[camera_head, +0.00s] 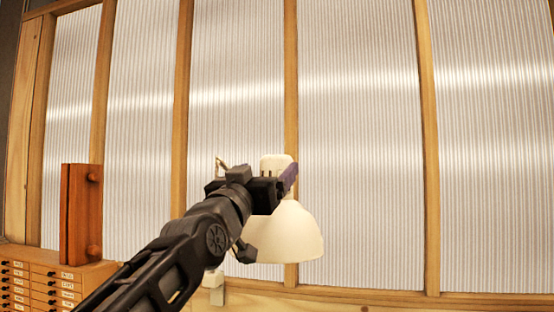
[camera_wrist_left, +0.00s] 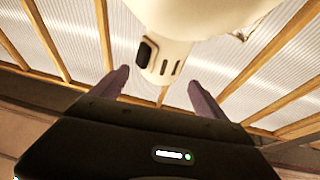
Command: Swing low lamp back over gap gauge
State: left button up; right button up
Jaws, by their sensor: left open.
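The lamp has a cream bell-shaped shade (camera_head: 292,236) and a pale neck (camera_head: 276,163) above it, in front of the ribbed panels. My left gripper (camera_head: 284,182) is at the neck in the head view and hides part of the lamp. In the left wrist view my left gripper (camera_wrist_left: 161,92) is open, with the slotted neck (camera_wrist_left: 164,64) lying between the lines of its two fingers. I see no clear contact there. The shade (camera_wrist_left: 200,15) fills the top of that view. I cannot make out a gap gauge in either view. My right gripper is not in view.
A wooden cabinet of small labelled drawers (camera_head: 55,285) stands at the lower left, with an upright reddish wooden piece (camera_head: 80,213) on it. Ribbed translucent panels (camera_head: 360,130) in timber posts form the wall behind. The space right of the shade looks clear.

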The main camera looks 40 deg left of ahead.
aim_at(270, 165)
pick_arm(q)
jog(key=p+x, duration=0.3)
jog(key=x, duration=0.2)
jog(key=shift+w+r+p, duration=0.2)
jog(key=shift+r+p, duration=0.1)
jog(key=shift+p, duration=0.05)
jog(key=shift+w+a+p, duration=0.2)
jog(key=shift+w+p, duration=0.1)
jog(key=shift+w, duration=0.25)
jog(key=shift+c, duration=0.5)
jog(key=shift+f, duration=0.1)
grip_shut()
